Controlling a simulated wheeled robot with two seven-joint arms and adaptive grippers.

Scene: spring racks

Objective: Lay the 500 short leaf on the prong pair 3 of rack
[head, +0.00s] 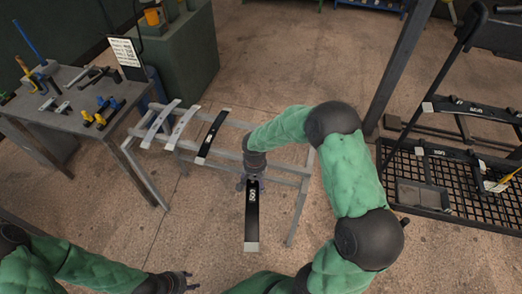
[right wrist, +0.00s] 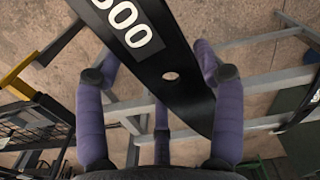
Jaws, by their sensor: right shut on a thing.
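The black leaf (head: 251,222) has a white 500 label and pale ends. My right gripper (head: 253,183) is shut on it, out over the front side of the grey rack (head: 292,183). In the right wrist view the leaf (right wrist: 158,57), with its 500 label and a hole, passes between the purple fingers of the gripper (right wrist: 160,95). Two pale leaves (head: 160,122) (head: 184,122) and one black leaf (head: 212,133) lie across the rack's left part. The rack's right part is partly hidden by my arm. My left gripper (head: 185,282) is low in the picture, away from the rack; its jaw is too small to read.
A workbench (head: 65,118) with tools and a sign (head: 126,52) stands at the left, close to the rack. A dark stand (head: 430,106) with a black leaf (head: 472,108) and a mesh shelf (head: 455,195) are at the right. Floor in front of the rack is clear.

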